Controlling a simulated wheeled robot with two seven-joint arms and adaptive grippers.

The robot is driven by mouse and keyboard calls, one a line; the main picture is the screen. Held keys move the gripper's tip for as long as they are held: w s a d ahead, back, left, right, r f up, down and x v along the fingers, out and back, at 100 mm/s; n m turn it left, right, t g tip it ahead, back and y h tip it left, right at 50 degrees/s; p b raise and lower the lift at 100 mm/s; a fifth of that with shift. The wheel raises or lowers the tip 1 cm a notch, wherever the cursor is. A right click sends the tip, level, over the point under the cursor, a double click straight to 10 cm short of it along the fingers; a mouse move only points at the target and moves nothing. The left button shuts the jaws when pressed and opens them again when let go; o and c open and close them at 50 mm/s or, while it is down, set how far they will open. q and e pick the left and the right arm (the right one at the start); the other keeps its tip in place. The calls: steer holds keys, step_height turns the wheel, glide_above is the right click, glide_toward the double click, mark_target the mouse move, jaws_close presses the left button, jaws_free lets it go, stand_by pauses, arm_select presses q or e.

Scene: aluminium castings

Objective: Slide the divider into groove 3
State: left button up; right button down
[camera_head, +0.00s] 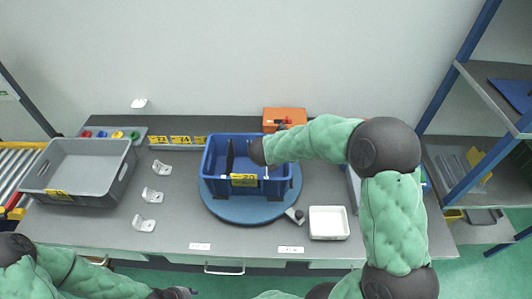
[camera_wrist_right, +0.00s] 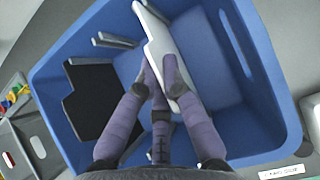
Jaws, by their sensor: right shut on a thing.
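The blue crate (camera_head: 281,187) stands on a round blue turntable (camera_head: 232,212). A yellow label is on its front wall. My right gripper (camera_wrist_right: 168,85) is shut on a white divider (camera_wrist_right: 182,62), inside or just over the crate. In the head view, the divider shows as a thin pale edge (camera_head: 267,172) beside the gripper (camera_head: 262,155). A black divider (camera_wrist_right: 92,100) stands in the crate to the left of the white one. Grey rib pieces (camera_wrist_right: 115,40) show along one crate wall. I cannot tell which groove the white divider faces. My left gripper (camera_head: 175,293) is low at the front edge, its jaws unclear.
A grey tray (camera_head: 105,180) is on the left of the table, with white brackets (camera_head: 152,195) beside it. A white dish (camera_head: 328,223) sits right of the turntable. An orange box (camera_head: 284,117) stands behind the crate. A blue-framed shelf is at the right.

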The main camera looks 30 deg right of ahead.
steer(key=shift+f, duration=0.15)
steer(key=c, duration=1.8)
jaws_free()
steer(key=o, duration=0.5)
steer(key=v, duration=1.2)
